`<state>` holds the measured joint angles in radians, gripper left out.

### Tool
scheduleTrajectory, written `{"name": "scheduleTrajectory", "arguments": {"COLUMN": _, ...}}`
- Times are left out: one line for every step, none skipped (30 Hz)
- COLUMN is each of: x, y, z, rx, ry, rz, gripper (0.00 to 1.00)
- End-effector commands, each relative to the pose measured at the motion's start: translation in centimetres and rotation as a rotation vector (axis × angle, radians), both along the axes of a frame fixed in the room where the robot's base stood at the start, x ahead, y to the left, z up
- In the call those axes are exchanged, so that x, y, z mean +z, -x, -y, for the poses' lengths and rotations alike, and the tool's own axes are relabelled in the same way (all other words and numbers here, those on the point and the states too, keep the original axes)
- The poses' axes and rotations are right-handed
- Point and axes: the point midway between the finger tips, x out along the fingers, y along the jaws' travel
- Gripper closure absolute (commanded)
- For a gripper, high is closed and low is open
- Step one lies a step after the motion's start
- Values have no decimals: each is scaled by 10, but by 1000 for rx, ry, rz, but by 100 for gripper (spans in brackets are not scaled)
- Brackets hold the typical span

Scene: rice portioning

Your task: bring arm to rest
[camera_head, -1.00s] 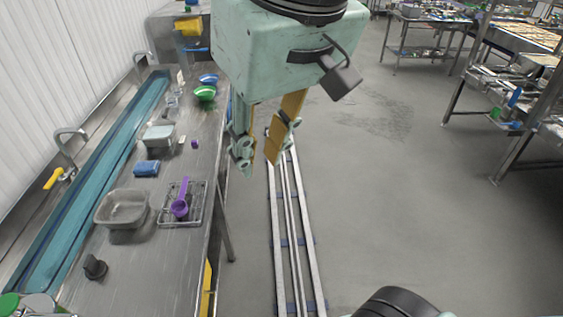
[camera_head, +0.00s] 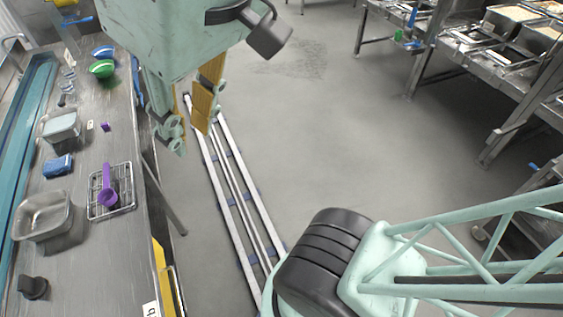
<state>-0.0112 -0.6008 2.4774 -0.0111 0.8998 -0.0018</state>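My gripper (camera_head: 192,142) hangs from the pale green wrist housing at the upper left of the head view, pointing down. Its two fingers, with yellow-brown inner faces, are spread apart with nothing visible between them. In the picture it appears over the floor rail (camera_head: 232,190), just right of the steel counter's edge. My black joint and pale green lattice arm link show at the lower right.
Steel tables (camera_head: 480,85) stand at right. The middle floor is clear.

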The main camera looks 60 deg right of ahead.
Motion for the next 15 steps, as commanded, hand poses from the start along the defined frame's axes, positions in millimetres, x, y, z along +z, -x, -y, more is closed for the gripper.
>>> {"name": "scheduleTrajectory", "arguments": {"x": -20, "y": 8, "z": 0, "rx": -18, "ry": -13, "rz": -26, "gripper": 79}}
{"name": "scheduleTrajectory", "arguments": {"x": -22, "y": 8, "z": 0, "rx": -18, "ry": -13, "rz": -25, "gripper": 79}}
{"name": "scheduleTrajectory", "arguments": {"x": -26, "y": 8, "z": 0, "rx": -17, "ry": -12, "rz": -24, "gripper": 79}}
{"name": "scheduleTrajectory", "arguments": {"x": -29, "y": 8, "z": 0, "rx": -17, "ry": -12, "rz": -24, "gripper": 79}}
{"name": "scheduleTrajectory", "arguments": {"x": -32, "y": 8, "z": 0, "rx": -17, "ry": -12, "rz": -23, "gripper": 79}}
{"name": "scheduleTrajectory", "arguments": {"x": -36, "y": 7, "z": 0, "rx": -16, "ry": -12, "rz": -22, "gripper": 79}}
{"name": "scheduleTrajectory", "arguments": {"x": -40, "y": 7, "z": 0, "rx": -16, "ry": -12, "rz": -22, "gripper": 79}}
{"name": "scheduleTrajectory", "arguments": {"x": -43, "y": 7, "z": 0, "rx": -16, "ry": -12, "rz": -22, "gripper": 79}}
{"name": "scheduleTrajectory", "arguments": {"x": -48, "y": 7, "z": -1, "rx": -16, "ry": -12, "rz": -22, "gripper": 79}}
{"name": "scheduleTrajectory", "arguments": {"x": -52, "y": 7, "z": 0, "rx": -16, "ry": -12, "rz": -22, "gripper": 79}}
{"name": "scheduleTrajectory", "arguments": {"x": -56, "y": 7, "z": -1, "rx": -16, "ry": -12, "rz": -22, "gripper": 79}}
{"name": "scheduleTrajectory", "arguments": {"x": -60, "y": 7, "z": -1, "rx": -16, "ry": -12, "rz": -22, "gripper": 79}}
{"name": "scheduleTrajectory", "arguments": {"x": -64, "y": 7, "z": -1, "rx": -17, "ry": -12, "rz": -22, "gripper": 79}}
{"name": "scheduleTrajectory", "arguments": {"x": -67, "y": 7, "z": -1, "rx": -17, "ry": -12, "rz": -23, "gripper": 79}}
{"name": "scheduleTrajectory", "arguments": {"x": -71, "y": 7, "z": -1, "rx": -17, "ry": -12, "rz": -23, "gripper": 79}}
